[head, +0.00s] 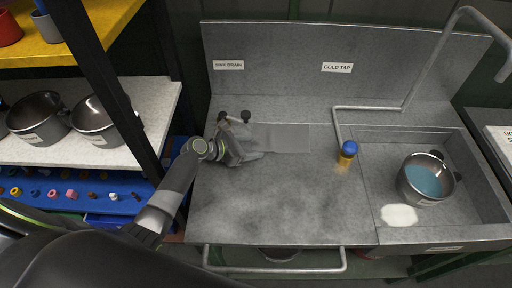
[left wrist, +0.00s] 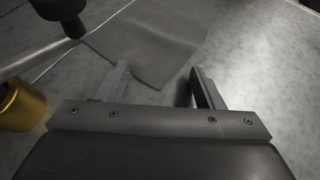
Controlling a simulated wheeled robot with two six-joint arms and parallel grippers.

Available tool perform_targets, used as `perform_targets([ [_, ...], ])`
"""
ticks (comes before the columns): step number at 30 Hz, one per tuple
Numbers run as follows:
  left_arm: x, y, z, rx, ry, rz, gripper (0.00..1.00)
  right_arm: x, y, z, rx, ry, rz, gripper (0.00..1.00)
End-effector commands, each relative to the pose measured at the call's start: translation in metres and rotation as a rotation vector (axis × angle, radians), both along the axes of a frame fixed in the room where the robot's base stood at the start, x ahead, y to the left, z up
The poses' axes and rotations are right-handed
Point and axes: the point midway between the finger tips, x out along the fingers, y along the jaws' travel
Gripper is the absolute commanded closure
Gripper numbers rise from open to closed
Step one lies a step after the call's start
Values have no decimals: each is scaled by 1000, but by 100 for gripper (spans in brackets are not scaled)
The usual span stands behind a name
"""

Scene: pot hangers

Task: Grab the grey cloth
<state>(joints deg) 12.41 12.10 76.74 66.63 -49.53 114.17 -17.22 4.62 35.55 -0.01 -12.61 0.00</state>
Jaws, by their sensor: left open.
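The grey cloth (head: 285,138) lies flat on the left part of the metal counter, close in colour to the metal. In the left wrist view the cloth (left wrist: 150,42) lies just ahead of the fingers, its near corner between the fingertips in the picture. My left gripper (head: 246,151) is at the left end of the cloth, low over the counter. It is open and empty in the left wrist view (left wrist: 160,74); whether it touches the cloth I cannot tell. My right gripper does not show.
A blue-topped brass tap (head: 347,152) stands right of the cloth. The sink (head: 470,195) at right holds a pot (head: 407,188) with blue inside. Shelves with pots (head: 40,117) stand at left. The front counter is clear.

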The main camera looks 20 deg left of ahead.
Motion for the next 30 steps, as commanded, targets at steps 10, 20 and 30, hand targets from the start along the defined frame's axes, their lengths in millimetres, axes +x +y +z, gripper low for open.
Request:
perform_targets([
  [10, 0, 1, -1, 2, 1, 1, 63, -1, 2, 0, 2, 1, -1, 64],
  [20, 0, 1, -1, 3, 1, 1, 84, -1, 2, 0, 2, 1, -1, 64],
  [30, 0, 1, -1, 3, 1, 1, 100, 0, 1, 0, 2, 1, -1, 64],
])
